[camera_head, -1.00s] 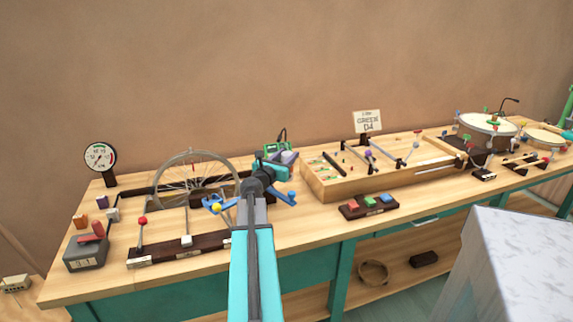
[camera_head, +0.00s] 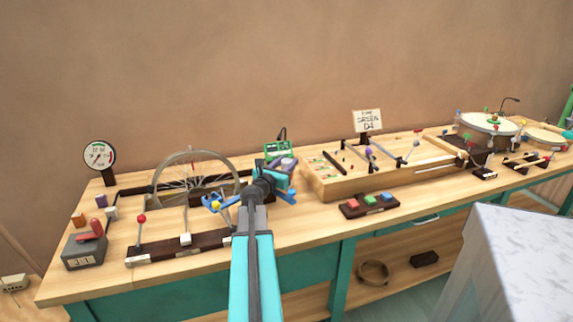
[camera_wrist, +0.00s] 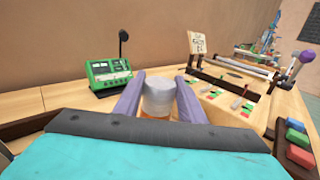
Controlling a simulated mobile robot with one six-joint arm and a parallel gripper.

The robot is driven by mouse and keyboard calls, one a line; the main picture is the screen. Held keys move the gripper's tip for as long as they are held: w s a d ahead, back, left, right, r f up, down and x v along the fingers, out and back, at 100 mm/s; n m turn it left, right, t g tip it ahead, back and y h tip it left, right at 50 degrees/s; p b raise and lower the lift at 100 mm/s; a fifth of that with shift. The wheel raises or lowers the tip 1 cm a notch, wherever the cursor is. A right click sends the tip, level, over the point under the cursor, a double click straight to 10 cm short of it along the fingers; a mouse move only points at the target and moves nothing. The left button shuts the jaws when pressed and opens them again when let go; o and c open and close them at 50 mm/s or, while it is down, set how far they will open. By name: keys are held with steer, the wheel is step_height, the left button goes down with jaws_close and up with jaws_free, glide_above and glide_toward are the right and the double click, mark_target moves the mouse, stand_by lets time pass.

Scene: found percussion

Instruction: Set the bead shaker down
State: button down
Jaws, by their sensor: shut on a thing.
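My gripper (camera_wrist: 159,80) is shut on the bead shaker (camera_wrist: 158,98), a pale grey-white cylinder with an orange band low on it. The shaker sits upright between the two purple-grey fingers in the wrist view. Its lower end is hidden by my wrist, so I cannot tell whether it touches the bench. In the head view my gripper (camera_head: 284,164) is over the wooden bench (camera_head: 290,219), between the spoked wheel and the wooden box.
A green meter device (camera_wrist: 108,72) with a dark microphone stands behind the gripper. The wooden box (camera_head: 386,180) with rods is to the right, the spoked wheel (camera_head: 190,170) to the left. A dark block with colored buttons (camera_head: 369,205) lies near the front edge.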

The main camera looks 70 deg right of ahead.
steer(key=shift+s+a+f, duration=0.1)
steer(key=shift+f, duration=0.4)
steer(key=c, duration=1.2)
jaws_free()
steer(key=shift+f, duration=0.1)
steer(key=shift+o, duration=0.2)
steer(key=shift+r+p, duration=0.55)
steer(key=shift+r, duration=0.15)
steer(key=shift+w+a+r, duration=0.1)
steer(key=shift+w+a, duration=0.15)
steer(key=shift+a, duration=1.7)
steer(key=shift+w+a, duration=0.2)
steer(key=shift+a, duration=1.75)
steer(key=shift+w+a+r, duration=0.1)
steer(key=shift+w+a, duration=0.15)
steer(key=shift+a, duration=1.7)
